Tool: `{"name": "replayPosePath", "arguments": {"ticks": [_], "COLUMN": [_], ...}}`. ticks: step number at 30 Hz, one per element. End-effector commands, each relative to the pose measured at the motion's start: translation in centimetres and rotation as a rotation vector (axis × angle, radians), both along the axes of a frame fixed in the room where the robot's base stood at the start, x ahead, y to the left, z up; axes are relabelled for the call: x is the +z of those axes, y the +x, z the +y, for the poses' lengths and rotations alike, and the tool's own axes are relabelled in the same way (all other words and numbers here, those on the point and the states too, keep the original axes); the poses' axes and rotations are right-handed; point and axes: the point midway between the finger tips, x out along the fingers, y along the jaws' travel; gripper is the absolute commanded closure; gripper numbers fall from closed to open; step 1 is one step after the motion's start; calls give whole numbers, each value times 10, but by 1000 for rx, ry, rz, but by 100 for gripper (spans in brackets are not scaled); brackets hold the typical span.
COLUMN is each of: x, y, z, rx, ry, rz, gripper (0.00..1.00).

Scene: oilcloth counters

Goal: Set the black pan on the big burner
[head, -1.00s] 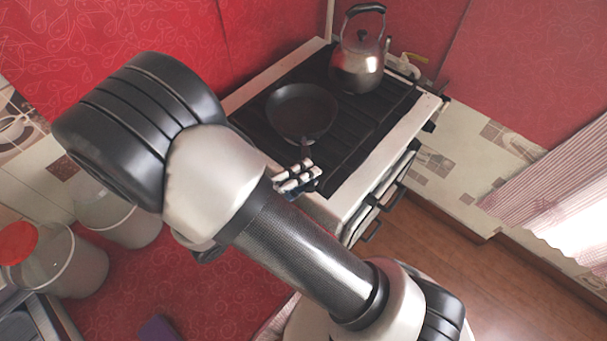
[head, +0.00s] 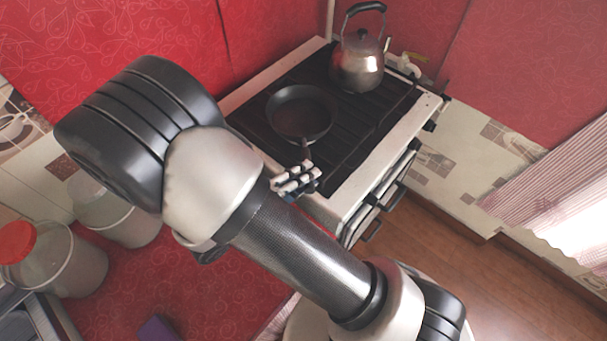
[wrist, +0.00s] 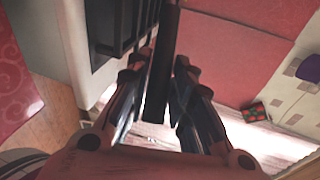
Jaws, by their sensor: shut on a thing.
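The black pan (head: 300,113) is over the left part of the stove's dark top in the head view, its bowl facing up. I cannot tell whether its base touches the grates, and the burner under it is hidden. My gripper (head: 303,172) is at the stove's near edge, shut on the pan's handle. In the wrist view the dark handle (wrist: 162,70) runs between the two fingers of my gripper (wrist: 160,95).
A steel kettle (head: 357,68) stands on the back right of the stove (head: 372,146). The red counter (head: 205,287) lies to the left, with clear containers (head: 75,262) on it. A purple item (head: 158,328) lies at its near edge.

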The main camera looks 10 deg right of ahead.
Motion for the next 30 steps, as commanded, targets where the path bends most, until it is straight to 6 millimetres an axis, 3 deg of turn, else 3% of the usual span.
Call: {"name": "replayPosePath", "arguments": {"ticks": [3,4,14,24,30], "x": [-1,-1,-1,-3,3], "y": [1,1,0,-1,-11], "z": [0,0,0,1,23], "rx": [-1,-1,-1,1,6], "ry": [-1,-1,-1,1,3], "rz": [-8,-8,-3,6,0], "gripper": [100,78,56,56,56]}}
